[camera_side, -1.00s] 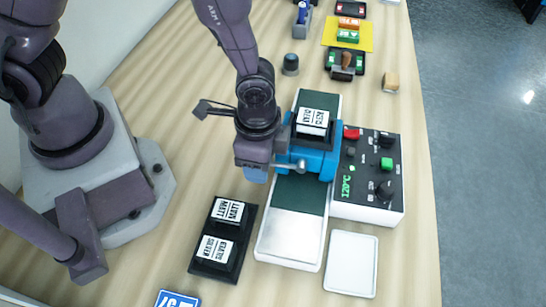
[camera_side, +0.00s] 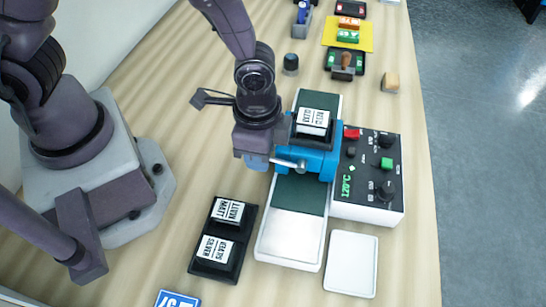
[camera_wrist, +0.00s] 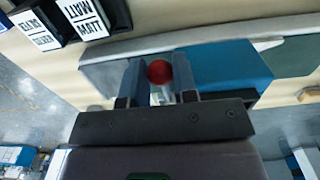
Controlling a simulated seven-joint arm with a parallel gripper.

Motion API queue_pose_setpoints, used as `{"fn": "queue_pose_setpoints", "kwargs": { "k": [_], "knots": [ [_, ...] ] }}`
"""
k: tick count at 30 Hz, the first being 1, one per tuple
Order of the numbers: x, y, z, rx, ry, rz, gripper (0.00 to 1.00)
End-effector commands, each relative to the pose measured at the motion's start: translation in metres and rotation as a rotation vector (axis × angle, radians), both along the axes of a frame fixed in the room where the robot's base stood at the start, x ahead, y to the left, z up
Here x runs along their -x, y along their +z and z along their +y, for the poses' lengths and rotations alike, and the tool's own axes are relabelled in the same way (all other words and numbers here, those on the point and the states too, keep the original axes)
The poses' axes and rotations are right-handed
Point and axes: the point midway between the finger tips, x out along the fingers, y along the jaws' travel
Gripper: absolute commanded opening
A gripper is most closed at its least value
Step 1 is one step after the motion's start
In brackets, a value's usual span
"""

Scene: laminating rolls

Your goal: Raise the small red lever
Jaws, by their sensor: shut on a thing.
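The small red lever's ball knob (camera_wrist: 159,72) shows in the wrist view between the two fingers of my gripper (camera_wrist: 158,84), which are shut on it. In the side view my gripper (camera_side: 262,160) is at the left of the blue laminator head (camera_side: 322,162). A silver lever rod (camera_side: 289,163) runs from the head to my fingers, and its knob end is hidden there. The blue head also shows in the wrist view (camera_wrist: 232,66), just right of the fingers.
A control box (camera_side: 367,205) with a red switch, green button and black knobs adjoins the laminator at right. A black rack (camera_side: 193,268) with two labelled rolls stands at front left. A white tray (camera_side: 351,263) lies at front right.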

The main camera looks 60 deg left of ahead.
Motion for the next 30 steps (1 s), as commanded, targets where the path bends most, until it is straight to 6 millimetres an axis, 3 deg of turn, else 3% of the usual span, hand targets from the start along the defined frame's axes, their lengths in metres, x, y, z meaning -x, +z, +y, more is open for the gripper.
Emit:
{"fn": "queue_pose_setpoints", "kwargs": {
  "k": [19,20,22,30],
  "knots": [
    [0.001,0.025,0.001,-0.003,0.002,0.003,0.17],
    [0.001,0.025,0.001,-0.004,0.002,0.004,0.31],
    [0.001,0.025,0.001,-0.003,0.001,0.004,0.47],
    [0.0,0.025,0.001,-0.001,0.001,0.001,0.47]
  ]
}}
